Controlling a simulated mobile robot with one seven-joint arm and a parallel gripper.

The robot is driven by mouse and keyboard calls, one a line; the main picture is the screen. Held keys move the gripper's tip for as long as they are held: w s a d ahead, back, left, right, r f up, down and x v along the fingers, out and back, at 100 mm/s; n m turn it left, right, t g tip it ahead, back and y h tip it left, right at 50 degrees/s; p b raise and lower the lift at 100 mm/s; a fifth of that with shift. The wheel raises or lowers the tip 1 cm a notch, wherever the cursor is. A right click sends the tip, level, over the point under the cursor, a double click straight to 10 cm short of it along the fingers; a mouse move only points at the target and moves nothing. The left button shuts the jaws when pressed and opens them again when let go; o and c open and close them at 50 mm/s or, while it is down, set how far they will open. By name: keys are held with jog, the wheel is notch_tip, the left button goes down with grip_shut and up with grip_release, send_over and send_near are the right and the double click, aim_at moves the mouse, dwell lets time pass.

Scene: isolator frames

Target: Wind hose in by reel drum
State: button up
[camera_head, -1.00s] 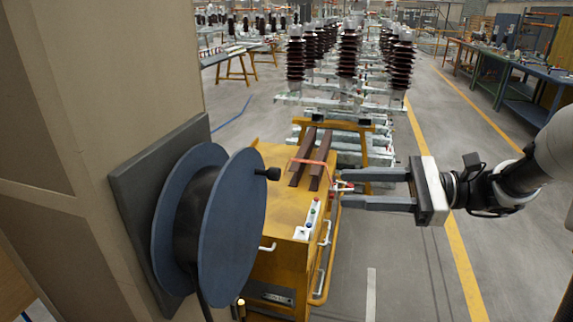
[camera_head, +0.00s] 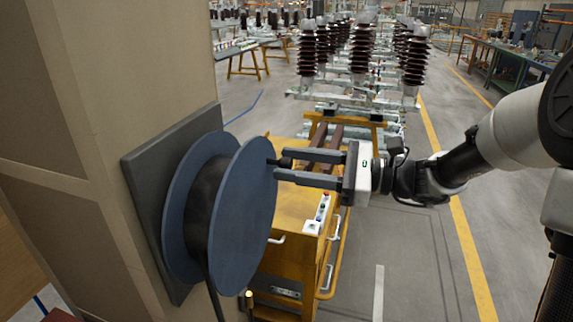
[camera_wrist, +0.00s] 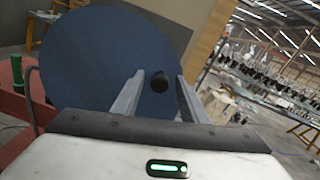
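The blue reel drum (camera_head: 238,225) is mounted on a dark plate (camera_head: 150,190) on a beige pillar, with black hose (camera_head: 203,205) wound between its discs. The drum's face also shows in the wrist view (camera_wrist: 95,60). A black crank knob (camera_wrist: 159,82) sticks out from the drum face; it also shows in the head view (camera_head: 284,163). My gripper (camera_head: 274,167) is open, its fingers reaching to the drum's face on either side of the knob. In the wrist view a gap shows between the knob and each finger (camera_wrist: 154,98). The hose end hangs below the drum.
A yellow cart (camera_head: 290,210) with dark bars and a small button panel stands just behind the drum and under my gripper. Rows of brown insulators (camera_head: 359,50) stand beyond. The grey floor (camera_head: 410,260) to the right is clear.

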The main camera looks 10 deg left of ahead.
jog(key=shift+w+a, duration=0.1)
jog(key=shift+a, duration=0.75)
grip_shut()
jog(key=shift+w+p, duration=0.15)
jog(key=shift+p, duration=0.25)
